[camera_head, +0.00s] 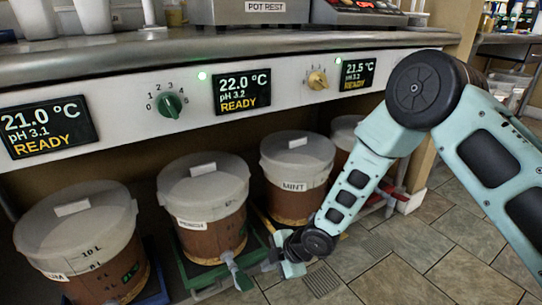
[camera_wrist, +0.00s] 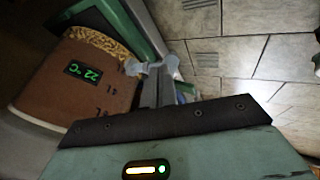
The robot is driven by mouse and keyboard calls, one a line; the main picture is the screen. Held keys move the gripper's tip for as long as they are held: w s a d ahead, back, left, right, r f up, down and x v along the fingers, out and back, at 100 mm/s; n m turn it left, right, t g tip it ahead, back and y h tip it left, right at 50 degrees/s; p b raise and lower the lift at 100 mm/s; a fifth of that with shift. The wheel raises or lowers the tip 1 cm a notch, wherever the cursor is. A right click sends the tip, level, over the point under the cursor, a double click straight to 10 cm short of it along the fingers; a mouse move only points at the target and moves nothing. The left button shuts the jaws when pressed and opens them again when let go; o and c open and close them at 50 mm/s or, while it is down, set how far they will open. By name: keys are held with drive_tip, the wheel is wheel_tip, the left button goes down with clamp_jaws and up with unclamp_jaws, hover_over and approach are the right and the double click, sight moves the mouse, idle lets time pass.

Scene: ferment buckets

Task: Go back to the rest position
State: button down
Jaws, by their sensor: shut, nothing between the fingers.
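My gripper (camera_head: 292,268) is low down, in front of the row of buckets and just right of the light tap (camera_head: 235,274) on the second bucket (camera_head: 205,215). In the wrist view my gripper's fingers (camera_wrist: 157,78) are together with nothing held. Beyond them the wrist view shows a light grey tap-like part close to the fingertips; I cannot tell whether they touch. A brown bucket (camera_wrist: 95,60) with a green 22 °C display lies at the left of that view. My arm reaches down from the right in the head view.
A bucket (camera_head: 85,245) stands at the left. A white panel (camera_head: 300,100) with dials and displays runs under the steel counter (camera_head: 200,45). Tiled floor (camera_head: 420,260) is clear at the lower right.

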drive_tip(key=s+d+r+m+h+p, duration=0.1)
drive_tip(key=s+d+r+m+h, duration=0.2)
drive_tip(key=r, duration=0.6)
drive_tip(key=s+d+r+m+h+p, duration=0.1)
drive_tip(key=s+d+r+m, duration=0.3)
drive_tip(key=r, duration=0.6)
drive_tip(key=s+d+r+m+g+h+p, duration=0.1)
drive_tip(key=s+d+r+m, duration=0.4)
drive_tip(key=s, duration=0.4)
drive_tip(key=s+d+r+m+g+h+p, duration=0.15)
drive_tip(key=s+d+r+m, duration=0.25)
drive_tip(key=s+r, duration=0.45)
wheel_tip(320, 180, up, 36)
drive_tip(key=p, duration=3.7)
drive_tip(key=shift+s+a+f+n, duration=0.15)
drive_tip(key=shift+s+a+n, duration=0.2)
drive_tip(key=shift+s, duration=0.1)
